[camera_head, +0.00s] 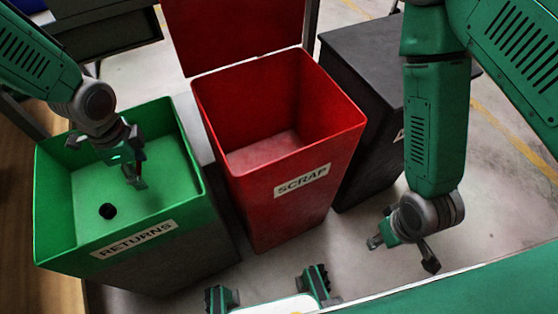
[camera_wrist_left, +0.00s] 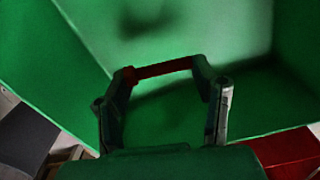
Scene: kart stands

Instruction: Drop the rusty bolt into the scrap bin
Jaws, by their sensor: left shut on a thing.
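The rusty bolt (camera_wrist_left: 163,69) shows in the left wrist view as a dark red bar between the two fingertips. My left gripper (camera_head: 136,178) is shut on it, above the inside of the green RETURNS bin (camera_head: 190,240); the wrist view also shows the gripper (camera_wrist_left: 165,75) with green walls around it. In the head view the bolt cannot be made out. The red scrap bin (camera_head: 275,215), labelled SCRAP, stands open to the right of the green bin, empty as far as I see. My right gripper (camera_head: 403,254) hangs at the right, open and empty.
A small black round thing (camera_head: 107,211) shows inside the green bin. A raised red panel (camera_head: 235,30) stands behind the scrap bin. A black bin (camera_head: 365,65) stands to its right.

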